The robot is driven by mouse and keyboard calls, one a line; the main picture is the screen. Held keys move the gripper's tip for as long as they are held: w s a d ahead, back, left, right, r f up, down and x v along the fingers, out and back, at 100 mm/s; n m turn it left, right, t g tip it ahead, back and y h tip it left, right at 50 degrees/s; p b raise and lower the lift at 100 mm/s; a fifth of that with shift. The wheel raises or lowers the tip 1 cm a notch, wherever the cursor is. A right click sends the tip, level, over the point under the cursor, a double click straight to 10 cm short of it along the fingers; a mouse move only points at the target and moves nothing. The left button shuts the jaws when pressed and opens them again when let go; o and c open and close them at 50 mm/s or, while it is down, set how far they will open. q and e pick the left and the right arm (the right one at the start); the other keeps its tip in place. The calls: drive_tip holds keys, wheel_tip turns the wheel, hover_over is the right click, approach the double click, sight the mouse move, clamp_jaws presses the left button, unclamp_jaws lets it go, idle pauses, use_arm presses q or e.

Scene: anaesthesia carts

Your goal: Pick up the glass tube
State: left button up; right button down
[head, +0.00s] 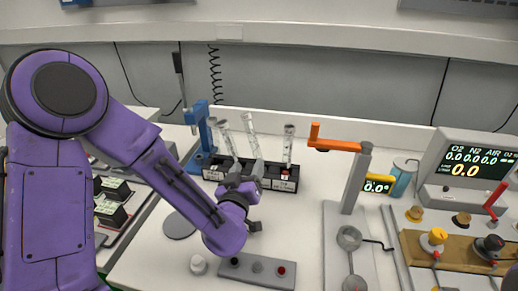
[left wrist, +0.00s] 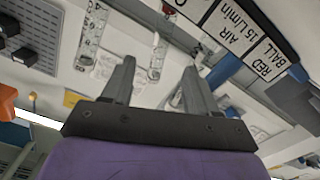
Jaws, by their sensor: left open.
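Three clear glass tubes stand in a black rack (head: 285,184) in the head view: a left tube (head: 225,134), a middle tube (head: 249,124) and a right tube (head: 288,146). The left and middle ones lean a little. My left gripper (head: 247,168) is in front of the rack, its fingers pointing towards the left and middle tubes and hiding part of the rack. In the left wrist view the gripper (left wrist: 159,68) is open with nothing between its fingers. Tubes show beyond it, one at upper left (left wrist: 91,34) and one near the middle (left wrist: 157,58). My right gripper is not in view.
A blue stand (head: 199,130) is left of the rack. An orange-handled grey post (head: 355,180) stands to the right, near a gas monitor (head: 468,165) and a board with knobs (head: 460,254). A grey button box (head: 257,269) lies in front.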

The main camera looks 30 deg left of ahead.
sight(255, 150)
use_arm(q)
drive_tip(key=p+x, duration=0.1)
drive_tip(key=x, duration=0.4)
drive_tip(key=shift+w+a, duration=0.2)
drive_tip(key=shift+w, duration=0.05)
drive_tip(key=p+x, duration=0.1)
drive_tip(key=x, duration=0.3)
drive_tip(key=shift+w+d+f+p, duration=0.1)
drive_tip(key=shift+p, duration=0.2)
drive_tip(key=shift+w+f, duration=0.1)
drive_tip(key=shift+w, duration=0.2)
drive_tip(key=shift+s, duration=0.1)
drive_tip(key=c, duration=0.4)
clamp_jaws()
